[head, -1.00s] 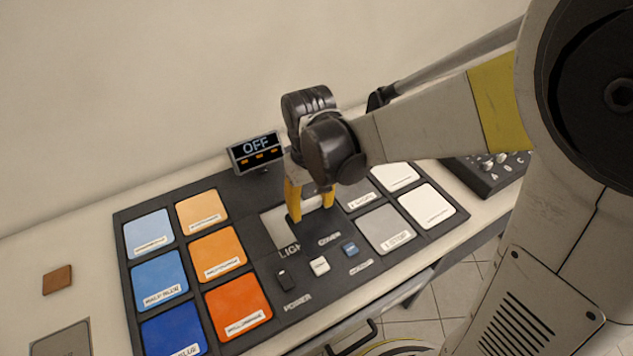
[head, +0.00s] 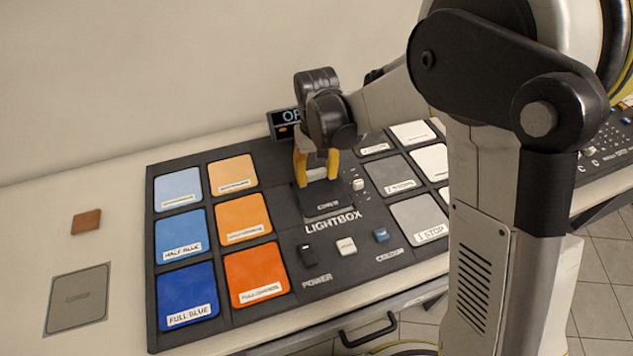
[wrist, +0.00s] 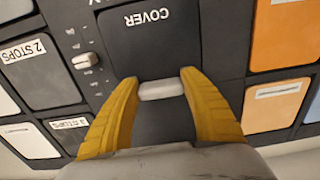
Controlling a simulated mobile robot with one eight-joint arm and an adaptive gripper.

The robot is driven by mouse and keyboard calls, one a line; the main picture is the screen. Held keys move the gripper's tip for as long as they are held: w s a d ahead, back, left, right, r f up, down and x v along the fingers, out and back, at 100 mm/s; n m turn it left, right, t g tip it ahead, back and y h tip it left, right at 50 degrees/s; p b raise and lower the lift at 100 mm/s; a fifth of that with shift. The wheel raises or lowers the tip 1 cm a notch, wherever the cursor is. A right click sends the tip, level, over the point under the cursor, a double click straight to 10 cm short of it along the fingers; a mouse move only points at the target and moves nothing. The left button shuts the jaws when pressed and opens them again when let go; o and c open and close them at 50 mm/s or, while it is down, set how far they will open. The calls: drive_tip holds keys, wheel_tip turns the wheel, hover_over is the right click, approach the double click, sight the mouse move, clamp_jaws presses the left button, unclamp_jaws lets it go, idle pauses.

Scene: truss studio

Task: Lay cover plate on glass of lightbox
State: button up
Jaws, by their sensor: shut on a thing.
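The cover plate (head: 322,207) is a dark square plate with a pale grip bar, marked COVER. It also shows in the wrist view (wrist: 150,50). My gripper (head: 317,176) has its two yellow fingers shut on the pale bar (wrist: 161,89), from above. The plate is over the glass area of the lightbox, just above the word LIGHTBOX, and looks about level. The glass is hidden under it. I cannot tell whether the plate touches the glass or hangs slightly above it.
Blue and orange filter tiles (head: 185,235) lie left of the plate, grey and white tiles (head: 400,173) right. A slider knob (head: 358,184) is close on the right. A power switch (head: 308,256) and buttons are in front. A display (head: 284,123) stands behind, partly hidden.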

drive_tip(key=shift+f, duration=0.95)
drive_tip(key=shift+f, duration=0.1)
drive_tip(key=shift+f+b, duration=0.15)
drive_tip(key=shift+b, duration=0.25)
drive_tip(key=o, duration=1.2)
wheel_tip(320, 180, up, 13)
drive_tip(key=p, duration=0.4)
drive_tip(key=shift+f+p, duration=0.15)
drive_tip(key=shift+p, duration=0.2)
